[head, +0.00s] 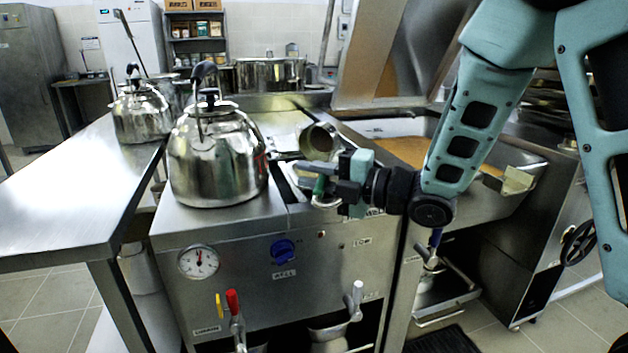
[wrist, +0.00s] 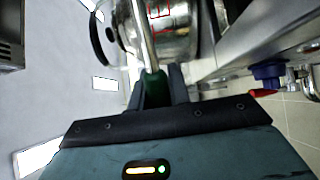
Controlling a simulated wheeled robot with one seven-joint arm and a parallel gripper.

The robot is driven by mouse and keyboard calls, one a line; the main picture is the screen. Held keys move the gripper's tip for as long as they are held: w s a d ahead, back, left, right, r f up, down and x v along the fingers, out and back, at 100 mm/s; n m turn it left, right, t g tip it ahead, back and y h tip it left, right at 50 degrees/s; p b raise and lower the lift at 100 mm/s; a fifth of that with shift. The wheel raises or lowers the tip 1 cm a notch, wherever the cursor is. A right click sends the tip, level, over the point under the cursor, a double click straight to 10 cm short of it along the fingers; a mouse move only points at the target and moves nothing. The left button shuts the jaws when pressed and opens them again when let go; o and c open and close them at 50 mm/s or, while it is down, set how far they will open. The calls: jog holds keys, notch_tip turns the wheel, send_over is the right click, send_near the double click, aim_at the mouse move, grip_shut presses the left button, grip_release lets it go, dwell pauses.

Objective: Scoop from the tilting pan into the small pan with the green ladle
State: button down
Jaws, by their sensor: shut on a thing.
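My gripper (head: 325,180) is in front of the counter, between the near kettle and the tilting pan. It is shut on the green handle (head: 320,186) of the ladle, which also shows between the fingers in the wrist view (wrist: 155,90). A metal rod (wrist: 146,38) runs on from the handle there. A round metal cup (head: 320,141) shows just behind my gripper; I cannot tell whether it is the ladle's bowl. The tilting pan (head: 470,206) is at the right, with orange-brown contents (head: 402,150), partly hidden by my arm. I cannot make out the small pan for certain.
A large shiny kettle (head: 215,160) stands close left of my gripper; another kettle (head: 140,112) is behind it. The raised pan lid (head: 405,50) stands at the back. A large pot (head: 270,74) is at the rear. The left steel table (head: 75,190) has clear room.

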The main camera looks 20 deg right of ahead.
jog(key=shift+s+a+f+n+b, duration=0.1)
jog(key=shift+f+n+b, duration=1.05)
jog(key=shift+b, duration=1.15)
jog(key=shift+s+a+f+n+b, duration=0.1)
jog(key=shift+f+n+b, duration=0.65)
jog(key=shift+f+b, duration=1.1)
jog(key=shift+r+b, duration=0.35)
jog(key=shift+b, duration=0.1)
jog(key=shift+r, duration=0.1)
